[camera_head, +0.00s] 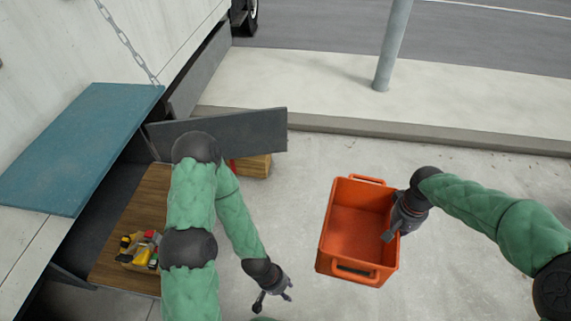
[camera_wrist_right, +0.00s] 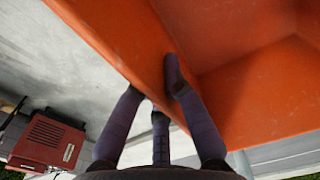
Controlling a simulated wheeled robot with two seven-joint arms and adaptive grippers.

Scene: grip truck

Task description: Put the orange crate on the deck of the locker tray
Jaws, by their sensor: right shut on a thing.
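The orange crate (camera_head: 350,262) is empty, upright and open-topped, over the pavement right of centre in the head view. Its orange wall also fills much of the right wrist view (camera_wrist_right: 245,95). My right gripper (camera_head: 394,230) is shut on the crate's right side wall, with fingers on both sides of it. How high the crate is above the ground is hard to tell. The locker tray (camera_head: 112,262) has a brown wooden deck at left, partly hidden by my left arm. My left gripper (camera_head: 273,297) is open and empty, between the tray and the crate.
A small box of yellow and red tools (camera_head: 140,252) sits on the deck. A teal panel (camera_head: 75,150) and a grey flap (camera_head: 235,132) flank the tray. A wooden box (camera_head: 256,166) stands behind my left arm.

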